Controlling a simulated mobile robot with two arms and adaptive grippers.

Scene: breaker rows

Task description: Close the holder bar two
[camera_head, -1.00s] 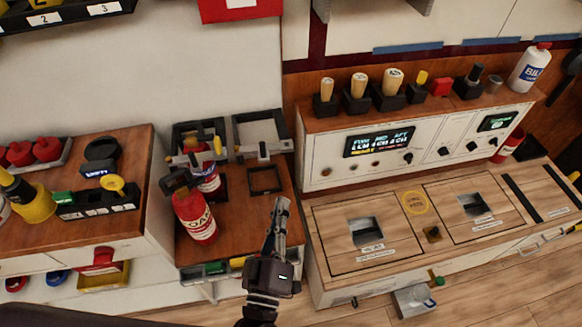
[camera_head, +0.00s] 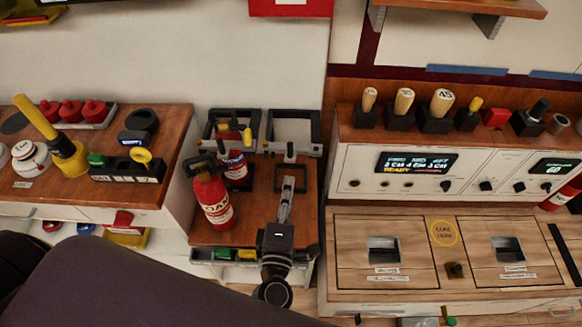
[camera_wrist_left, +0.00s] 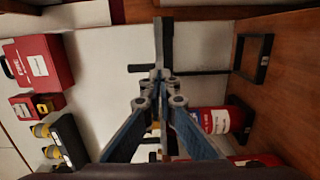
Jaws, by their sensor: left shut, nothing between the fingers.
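Two black holder frames stand at the back of the small wooden table. The left holder (camera_head: 208,131) is behind two red fire extinguishers, the front one (camera_head: 213,201) and the rear one (camera_head: 236,168). The right holder (camera_head: 318,131) has no extinguisher in it. I see no number on either, and how their bars stand is too small to tell. My left gripper (camera_head: 288,184) is shut and empty, pointing at the right holder over a flat square black frame (camera_head: 304,177). In the left wrist view the closed fingertips (camera_wrist_left: 160,76) overlap a dark bar (camera_wrist_left: 163,40); contact is unclear.
A white console (camera_head: 365,170) with knobs and displays stands close on the right. A wooden side table (camera_head: 150,190) with a yellow cone-like tool (camera_head: 68,158) is on the left. An extinguisher (camera_wrist_left: 215,120) is close to the gripper in the wrist view.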

